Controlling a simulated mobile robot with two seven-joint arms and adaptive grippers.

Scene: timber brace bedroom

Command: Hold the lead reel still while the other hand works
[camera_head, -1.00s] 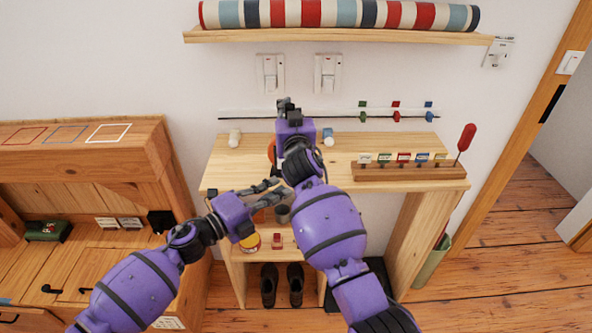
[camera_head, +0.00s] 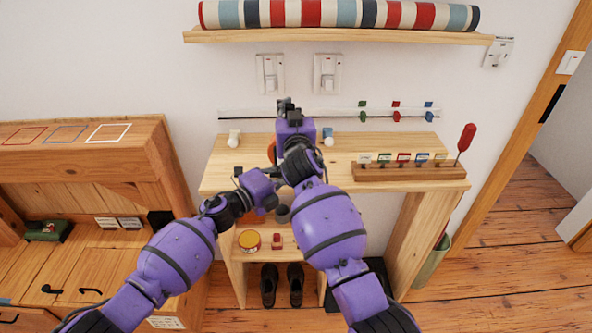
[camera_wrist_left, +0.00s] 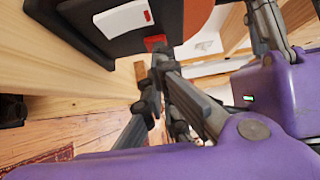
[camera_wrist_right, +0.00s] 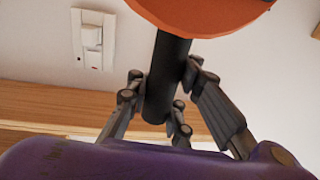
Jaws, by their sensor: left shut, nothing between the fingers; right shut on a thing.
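The lead reel shows in the right wrist view as an orange disc (camera_wrist_right: 205,12) on a black post (camera_wrist_right: 166,72). My right gripper (camera_wrist_right: 163,78) is shut around that post. In the head view only a sliver of orange (camera_head: 271,152) shows beside my right gripper; the rest is hidden behind it. In the left wrist view an orange and dark curved part (camera_wrist_left: 197,14) shows at the top, next to a black body with a white panel (camera_wrist_left: 123,18) and a small red piece (camera_wrist_left: 155,42). My left gripper (camera_wrist_left: 160,60) is shut and empty, its tips close below the red piece.
The wooden bench top (camera_head: 235,170) stands against the wall. A rack with coloured tags (camera_head: 405,174) and a red-handled screwdriver (camera_head: 466,138) are at its right. A yellow-red tin (camera_head: 249,240) sits on the lower shelf. Both arms crowd the bench front.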

